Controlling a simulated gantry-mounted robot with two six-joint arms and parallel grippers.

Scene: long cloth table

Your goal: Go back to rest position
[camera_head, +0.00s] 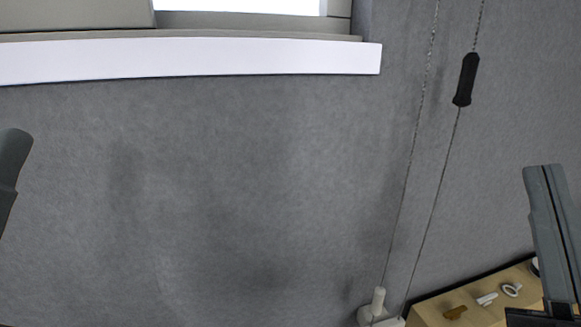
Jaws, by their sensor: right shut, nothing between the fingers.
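My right gripper (544,172) stands at the right edge of the head view, pointing up. Its two dark grey fingers lie together with only a thin line between them, and nothing is held. At the left edge a dark grey rounded part of my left gripper (13,165) shows. The rest of it is cut off by the frame, so its opening cannot be seen. Neither gripper visibly touches anything.
A wooden surface (430,311) at the bottom right bears several small items, partly behind my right gripper. A cord with a black grip (466,79) runs down to a white fitting (378,304). A white ledge (200,60) crosses the top left. The grey middle is clear.

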